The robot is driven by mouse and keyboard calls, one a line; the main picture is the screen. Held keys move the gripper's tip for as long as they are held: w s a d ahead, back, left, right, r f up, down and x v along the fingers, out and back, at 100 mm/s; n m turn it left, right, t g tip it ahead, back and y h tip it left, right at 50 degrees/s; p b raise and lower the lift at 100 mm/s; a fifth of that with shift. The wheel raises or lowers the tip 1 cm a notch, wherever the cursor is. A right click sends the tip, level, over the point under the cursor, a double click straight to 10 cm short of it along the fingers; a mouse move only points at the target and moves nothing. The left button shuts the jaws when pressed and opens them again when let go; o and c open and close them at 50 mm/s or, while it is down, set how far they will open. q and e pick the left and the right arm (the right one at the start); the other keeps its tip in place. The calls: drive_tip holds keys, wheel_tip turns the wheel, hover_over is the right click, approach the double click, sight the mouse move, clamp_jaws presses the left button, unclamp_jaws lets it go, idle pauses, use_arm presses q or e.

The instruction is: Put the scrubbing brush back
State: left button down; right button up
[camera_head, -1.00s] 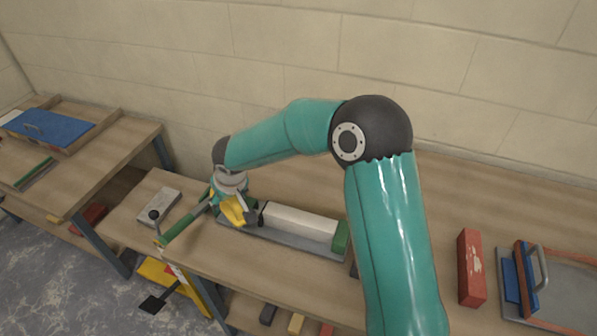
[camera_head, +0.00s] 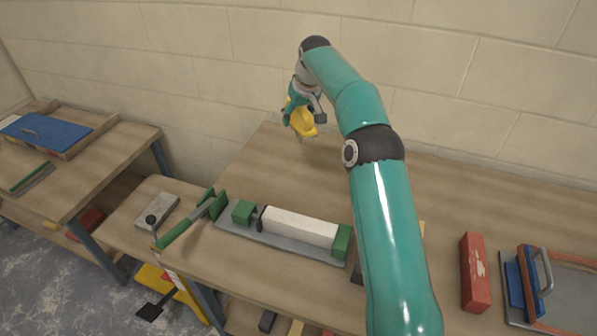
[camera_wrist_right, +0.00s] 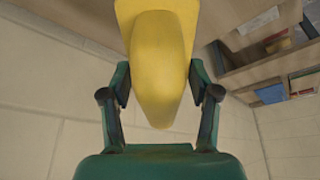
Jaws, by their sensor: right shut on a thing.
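My right gripper (camera_head: 304,104) is shut on the yellow scrubbing brush (camera_head: 304,123) and holds it up near the back wall, above the back of the workbench. In the right wrist view, the rounded yellow brush body (camera_wrist_right: 160,65) sits between the two dark fingers of the right gripper (camera_wrist_right: 161,88). The brush's bristles cannot be made out clearly in either view. My left gripper is not in view.
A long grey rail (camera_head: 285,246) with green ends and a white block (camera_head: 300,227) lies on the bench (camera_head: 300,177). A red block (camera_head: 474,272) and a blue float (camera_head: 521,284) are at right. The bench's back is clear.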

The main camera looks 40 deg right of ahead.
wheel_tip(320, 180, down, 14)
drive_tip(key=shift+r+b, duration=0.2)
drive_tip(key=shift+b, duration=0.35)
drive_tip(key=shift+f, duration=2.5)
drive_tip(key=o, duration=1.2)
drive_tip(key=shift+r, duration=0.1)
drive_tip(key=b+v, duration=0.1)
drive_tip(key=v, duration=1)
drive_tip(key=shift+s+a+r, duration=0.1)
drive_tip(key=shift+s+r, duration=0.05)
drive_tip(key=shift+r, duration=0.25)
